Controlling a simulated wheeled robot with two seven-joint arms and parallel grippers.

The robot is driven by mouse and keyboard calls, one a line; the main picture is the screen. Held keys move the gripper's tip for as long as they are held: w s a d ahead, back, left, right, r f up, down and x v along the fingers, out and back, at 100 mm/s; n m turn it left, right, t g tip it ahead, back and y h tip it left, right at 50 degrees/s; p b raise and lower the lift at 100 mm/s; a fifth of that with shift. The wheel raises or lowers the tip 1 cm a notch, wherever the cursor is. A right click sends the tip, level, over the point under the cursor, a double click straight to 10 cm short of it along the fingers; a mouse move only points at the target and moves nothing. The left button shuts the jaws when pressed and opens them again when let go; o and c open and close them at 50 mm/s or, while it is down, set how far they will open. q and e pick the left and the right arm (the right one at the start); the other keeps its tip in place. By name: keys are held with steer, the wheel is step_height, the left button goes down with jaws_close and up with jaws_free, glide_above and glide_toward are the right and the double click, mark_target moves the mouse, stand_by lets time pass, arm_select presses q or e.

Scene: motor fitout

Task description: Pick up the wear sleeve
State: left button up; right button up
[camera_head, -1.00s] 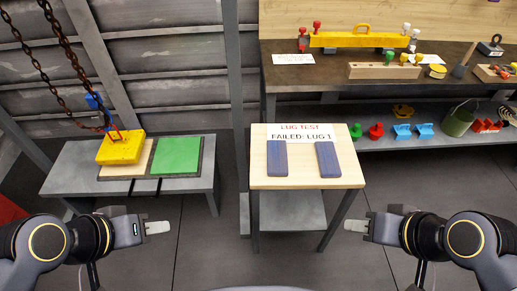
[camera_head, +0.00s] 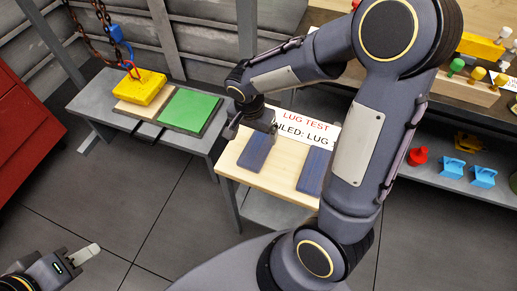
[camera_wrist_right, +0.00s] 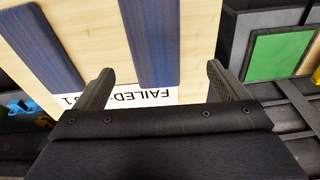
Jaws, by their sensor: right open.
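I cannot tell which visible thing is the wear sleeve. My right gripper (camera_head: 250,124) is over the back left of the small wooden table (camera_head: 233,166), by the left blue bar (camera_head: 255,153). A second blue bar (camera_head: 315,171) lies to the right. My left gripper (camera_head: 85,254) is at the lower left over the floor, away from any object; its jaw opening does not show. My right arm hides part of the table and the back bench.
The left bench holds a yellow block (camera_head: 140,90) on chains and a green pad (camera_head: 190,110). A red cabinet (camera_head: 25,130) stands far left. The right shelf carries a red part (camera_head: 418,157), blue parts (camera_head: 453,168) and a yellow part (camera_head: 467,143). Floor at left is clear.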

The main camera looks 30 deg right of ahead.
mark_target(258, 146)
steer(key=f, duration=0.4)
steer(key=d+f, duration=0.1)
steer(key=f, duration=0.2)
steer(key=shift+d, duration=0.1)
steer(key=shift+c, duration=0.3)
steer(key=c, duration=1)
steer(key=shift+c, duration=0.3)
steer(key=shift+r, duration=0.15)
